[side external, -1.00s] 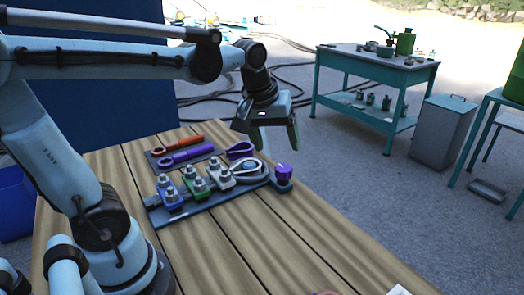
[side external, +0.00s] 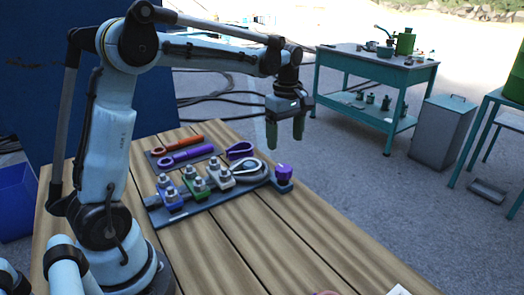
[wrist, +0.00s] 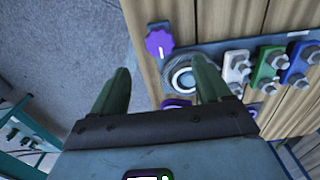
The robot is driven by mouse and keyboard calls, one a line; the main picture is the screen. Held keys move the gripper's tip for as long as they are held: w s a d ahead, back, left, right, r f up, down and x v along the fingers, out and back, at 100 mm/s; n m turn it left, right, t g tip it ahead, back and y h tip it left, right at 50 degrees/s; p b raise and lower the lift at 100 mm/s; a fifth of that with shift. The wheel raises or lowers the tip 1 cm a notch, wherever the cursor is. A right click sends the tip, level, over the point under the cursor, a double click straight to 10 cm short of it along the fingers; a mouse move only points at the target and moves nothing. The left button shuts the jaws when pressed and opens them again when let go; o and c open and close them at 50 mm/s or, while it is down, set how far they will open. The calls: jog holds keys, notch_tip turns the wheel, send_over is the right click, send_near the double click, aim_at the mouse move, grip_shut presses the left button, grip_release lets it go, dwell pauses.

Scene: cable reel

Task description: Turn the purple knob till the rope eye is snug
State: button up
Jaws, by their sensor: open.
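The purple knob (side external: 283,172) stands at the right end of a dark base plate (side external: 195,218) on the wooden table. In the wrist view the knob (wrist: 159,42) has a scalloped rim and a white mark. The rope eye (side external: 250,171) is a grey loop just left of the knob; in the wrist view it (wrist: 183,78) lies partly behind a finger. My gripper (side external: 285,138) is open and empty, fingers pointing down, above and behind the knob. In the wrist view its green fingers (wrist: 158,85) are spread apart, with the knob beyond them.
Blue (side external: 171,196), green (side external: 196,185) and white (side external: 220,174) clamps with bolts sit along the plate. The table's front is mostly clear.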

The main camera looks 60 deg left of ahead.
aim_at(284, 168)
notch_tip(284, 168, down, 9)
jog(key=shift+r, duration=0.1)
dwell(0.3)
jog(key=c, duration=1)
